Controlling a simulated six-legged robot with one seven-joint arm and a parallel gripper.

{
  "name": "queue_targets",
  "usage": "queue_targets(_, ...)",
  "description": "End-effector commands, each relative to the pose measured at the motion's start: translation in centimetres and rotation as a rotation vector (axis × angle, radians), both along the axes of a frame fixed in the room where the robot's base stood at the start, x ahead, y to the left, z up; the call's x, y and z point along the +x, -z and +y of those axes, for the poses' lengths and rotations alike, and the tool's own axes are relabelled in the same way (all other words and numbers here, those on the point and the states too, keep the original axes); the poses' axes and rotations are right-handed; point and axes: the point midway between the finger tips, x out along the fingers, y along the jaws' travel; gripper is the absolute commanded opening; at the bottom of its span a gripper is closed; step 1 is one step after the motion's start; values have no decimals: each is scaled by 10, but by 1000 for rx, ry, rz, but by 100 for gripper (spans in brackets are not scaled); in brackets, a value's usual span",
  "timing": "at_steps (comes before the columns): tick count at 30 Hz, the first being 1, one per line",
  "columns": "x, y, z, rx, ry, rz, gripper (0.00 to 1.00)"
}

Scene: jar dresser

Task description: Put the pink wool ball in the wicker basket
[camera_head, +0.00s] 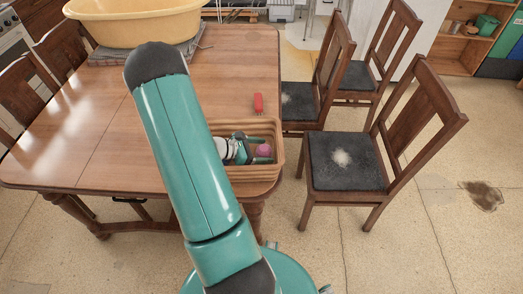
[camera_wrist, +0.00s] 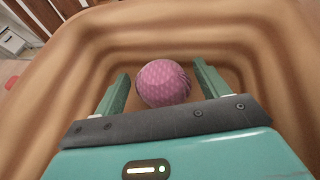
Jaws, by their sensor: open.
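The pink wool ball (camera_head: 264,150) lies inside the wicker basket (camera_head: 262,172), which stands at the table's near right edge in the head view. In the wrist view the pink ball (camera_wrist: 163,83) is near the middle, with the tan basket walls (camera_wrist: 235,38) around it. My gripper (camera_wrist: 160,82) reaches down into the basket. Its two green fingers are apart, one on each side of the ball. There is a visible gap at both sides of the ball. In the head view my arm hides part of the basket's left side, and the gripper (camera_head: 250,150) shows only partly.
The wooden table (camera_head: 85,140) is mostly bare. A red object (camera_head: 258,103) lies behind the basket. A large yellow tub (camera_head: 135,25) stands on a dark cloth at the back. Wooden chairs (camera_head: 345,160) stand right of the table.

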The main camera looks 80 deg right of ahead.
Motion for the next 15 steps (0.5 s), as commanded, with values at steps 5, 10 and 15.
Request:
queue_targets(5,7,-14,3,-2,-5,-1,74)
queue_targets(10,37,-28,21,-3,-5,-2,74)
queue_targets(15,66,-42,40,-1,-6,-2,74)
